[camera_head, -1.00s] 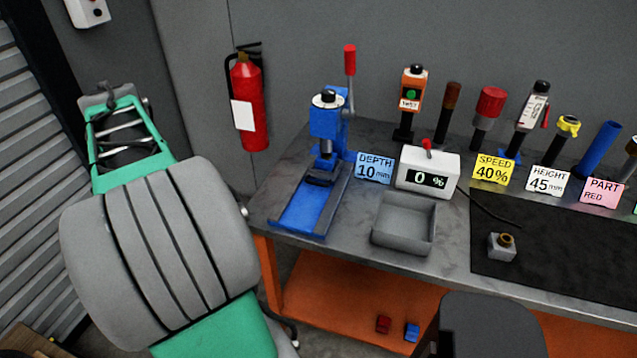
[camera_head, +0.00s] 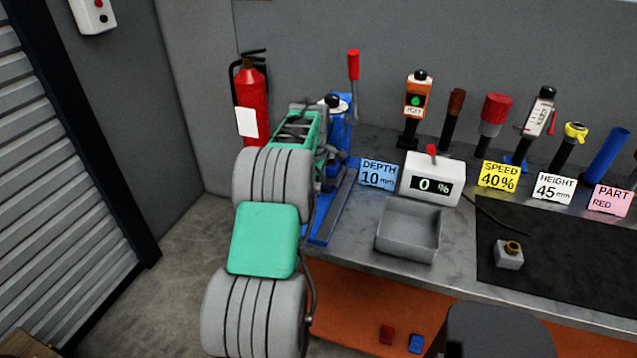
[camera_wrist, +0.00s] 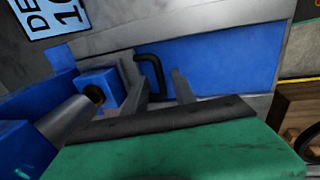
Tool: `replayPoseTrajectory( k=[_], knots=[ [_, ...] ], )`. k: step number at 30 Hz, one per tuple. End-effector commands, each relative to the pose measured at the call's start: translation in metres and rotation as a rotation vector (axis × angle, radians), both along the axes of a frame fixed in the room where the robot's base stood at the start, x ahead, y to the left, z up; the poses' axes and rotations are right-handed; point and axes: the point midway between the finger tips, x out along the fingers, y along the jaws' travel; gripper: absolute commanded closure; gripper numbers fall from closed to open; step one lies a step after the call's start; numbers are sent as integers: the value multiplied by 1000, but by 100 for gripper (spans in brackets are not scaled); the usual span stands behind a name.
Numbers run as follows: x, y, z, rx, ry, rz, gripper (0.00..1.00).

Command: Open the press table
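The blue press (camera_head: 340,130) stands at the left end of the bench, partly hidden behind my arm. Its red-gripped lever (camera_head: 353,65) points up. The press table is a flat blue slide (camera_head: 323,213) at its base; it also fills the upper right of the wrist view (camera_wrist: 235,55). A black bent handle (camera_wrist: 152,72) rises from it. My gripper (camera_wrist: 161,82) is open, its two grey fingers apart near the handle. I cannot tell whether they touch it. In the head view my arm hides the handle and most of the gripper.
A grey tray (camera_head: 408,230) and a white display reading 0 % (camera_head: 433,180) stand right of the press. The blue depth card (camera_head: 378,174) is close beside it. A fire extinguisher (camera_head: 250,100) hangs on the wall behind my arm.

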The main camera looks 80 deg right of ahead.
Motion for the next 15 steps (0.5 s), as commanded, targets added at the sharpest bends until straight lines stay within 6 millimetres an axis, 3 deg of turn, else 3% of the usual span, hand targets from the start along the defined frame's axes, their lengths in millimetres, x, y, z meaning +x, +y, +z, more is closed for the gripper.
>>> replayPoseTrajectory(
  k=[6, 15],
  knots=[
    [0, 0, 0, -1, 0, 0, 68],
    [0, 0, 0, -1, 0, 0, 93]
  ],
)
